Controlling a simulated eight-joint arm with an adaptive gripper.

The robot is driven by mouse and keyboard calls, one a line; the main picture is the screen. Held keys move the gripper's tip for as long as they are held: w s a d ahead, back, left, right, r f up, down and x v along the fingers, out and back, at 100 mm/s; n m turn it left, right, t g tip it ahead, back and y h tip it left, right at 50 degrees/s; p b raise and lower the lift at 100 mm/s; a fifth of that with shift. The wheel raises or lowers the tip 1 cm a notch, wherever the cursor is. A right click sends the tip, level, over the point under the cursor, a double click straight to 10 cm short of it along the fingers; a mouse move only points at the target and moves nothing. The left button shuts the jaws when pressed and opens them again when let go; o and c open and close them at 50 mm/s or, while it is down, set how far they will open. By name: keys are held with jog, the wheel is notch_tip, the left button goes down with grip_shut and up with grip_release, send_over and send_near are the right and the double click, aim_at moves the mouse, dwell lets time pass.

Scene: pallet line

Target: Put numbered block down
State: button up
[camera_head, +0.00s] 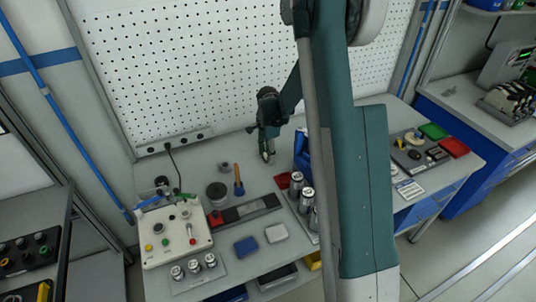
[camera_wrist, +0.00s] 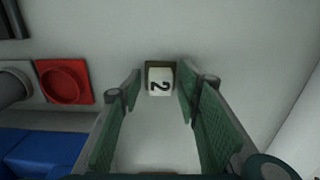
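The numbered block (camera_wrist: 160,80) is a small pale block with a dark edge and a black "2" on its face. In the wrist view it sits at the far end of the space between the two green finger pads of my gripper (camera_wrist: 160,76). The fingers are spread wider than the block, with a gap at the left and a narrower one at the right. It appears to rest on the pale bench top. In the head view my gripper (camera_head: 267,155) points down over the bench's back part; I cannot make out the block there.
A red square holder (camera_wrist: 65,81) and a blue object (camera_wrist: 45,155) lie left in the wrist view. Silver cans (camera_head: 306,200), a control box (camera_head: 178,232) and a brush (camera_head: 239,182) stand on the bench (camera_head: 225,150). A pegboard (camera_head: 200,60) rises behind.

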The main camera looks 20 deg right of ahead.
jog(key=shift+r, duration=0.25)
notch_tip(320, 180, up, 12)
jog(key=shift+p, duration=0.4)
dwell(0.5)
dwell(0.5)
